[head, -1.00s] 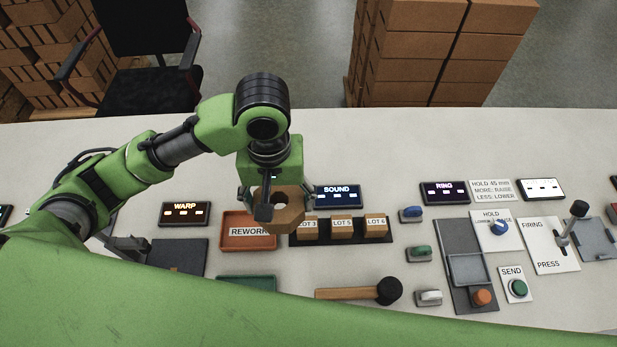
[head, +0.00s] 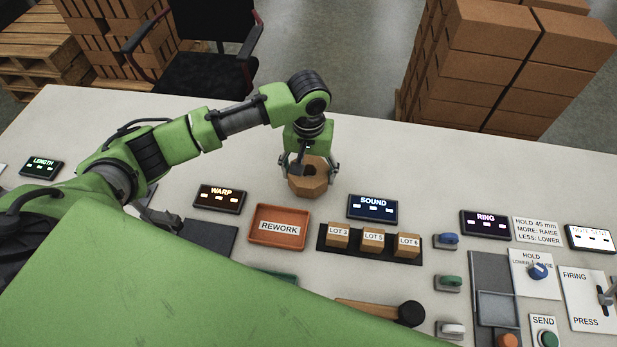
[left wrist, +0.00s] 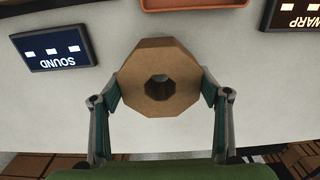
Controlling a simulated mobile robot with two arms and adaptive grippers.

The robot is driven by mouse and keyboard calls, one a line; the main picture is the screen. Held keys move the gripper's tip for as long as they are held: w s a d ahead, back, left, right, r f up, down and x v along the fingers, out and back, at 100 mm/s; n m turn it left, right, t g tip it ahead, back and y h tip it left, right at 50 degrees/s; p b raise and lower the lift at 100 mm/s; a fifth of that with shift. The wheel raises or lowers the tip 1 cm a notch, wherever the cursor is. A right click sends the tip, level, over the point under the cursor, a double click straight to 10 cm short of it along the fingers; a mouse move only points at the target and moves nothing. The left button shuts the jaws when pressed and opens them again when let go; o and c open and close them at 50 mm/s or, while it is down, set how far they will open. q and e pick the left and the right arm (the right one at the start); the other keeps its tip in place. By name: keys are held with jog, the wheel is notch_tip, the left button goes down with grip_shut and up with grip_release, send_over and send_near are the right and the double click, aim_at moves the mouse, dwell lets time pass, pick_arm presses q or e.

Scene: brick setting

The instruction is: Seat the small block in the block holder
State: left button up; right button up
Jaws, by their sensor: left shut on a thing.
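My left gripper (head: 309,166) is shut on a brown eight-sided block (head: 309,186) with a round hole through its middle. In the left wrist view the block (left wrist: 150,95) sits between the two fingers (left wrist: 160,98), one on each flat side. The block is over the bare table behind the SOUND and WARP displays; its height above the table is hard to tell. Three small tan blocks labelled LOT 3 (head: 338,236), LOT 5 (head: 373,240) and LOT 6 (head: 408,245) stand in a dark holder (head: 325,243). My right gripper is not in view.
An orange REWORK tray (head: 278,243) lies left of the dark holder. The SOUND display (head: 372,208) and WARP display (head: 219,198) stand nearby. A mallet (head: 409,313), coloured switches and the RING display (head: 484,223) are to the right. The table's far side is clear.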

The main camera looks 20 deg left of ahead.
pick_arm(q)
jog(key=shift+s+f, duration=0.1)
jog(key=shift+f, duration=1.15)
jog(key=o, duration=1.4)
jog(key=shift+f, duration=0.15)
jog(key=shift+o, duration=0.2)
